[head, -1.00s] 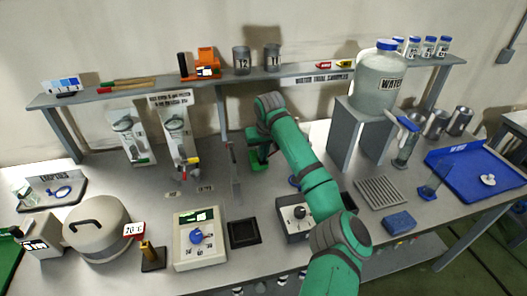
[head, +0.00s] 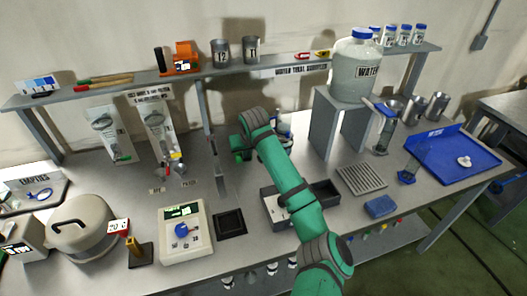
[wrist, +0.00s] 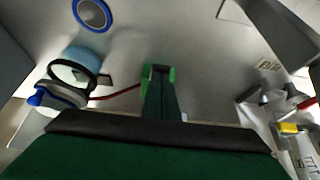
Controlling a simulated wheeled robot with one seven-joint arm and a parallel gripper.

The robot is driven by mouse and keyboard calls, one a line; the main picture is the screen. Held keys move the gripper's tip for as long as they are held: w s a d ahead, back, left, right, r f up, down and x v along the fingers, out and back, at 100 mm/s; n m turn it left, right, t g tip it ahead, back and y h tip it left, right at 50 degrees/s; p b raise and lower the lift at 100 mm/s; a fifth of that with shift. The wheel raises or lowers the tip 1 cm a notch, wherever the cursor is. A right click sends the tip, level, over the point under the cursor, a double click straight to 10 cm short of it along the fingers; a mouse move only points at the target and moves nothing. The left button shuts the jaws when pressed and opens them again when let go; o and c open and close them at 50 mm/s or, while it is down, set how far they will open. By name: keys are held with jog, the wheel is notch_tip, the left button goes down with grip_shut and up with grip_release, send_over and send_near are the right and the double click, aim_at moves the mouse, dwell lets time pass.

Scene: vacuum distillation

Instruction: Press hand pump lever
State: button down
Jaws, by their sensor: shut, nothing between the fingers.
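My gripper (head: 238,148) is at the back of the bench, below the shelf, with my green arm reaching to it from the front. In the wrist view its narrow fingers (wrist: 160,92) are together, with nothing seen between them. I cannot clearly pick out the hand pump lever in either view. In the wrist view a round pale-blue and black part (wrist: 75,68) stands left of the fingers, and a thin red line (wrist: 115,94) runs from near it to the fingers. I cannot tell whether these belong to the pump. My arm hides part of the bench.
Valve panels (head: 160,135) stand left of my gripper. A grey stand (head: 325,120) with a water jug (head: 357,75) is to the right. A hotplate-like box (head: 187,232) and black pad (head: 231,223) lie in front. A shelf (head: 130,85) runs above.

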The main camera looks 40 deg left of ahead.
dwell(0.3)
jog(key=shift+r, duration=1.15)
jog(key=w+a+r+v, duration=0.1)
jog(key=a+v, duration=0.1)
jog(key=v, duration=1.1)
jog(key=shift+w+r, duration=0.15)
jog(key=shift+w, duration=0.1)
jog(key=shift+a, duration=0.15)
dwell(1.1)
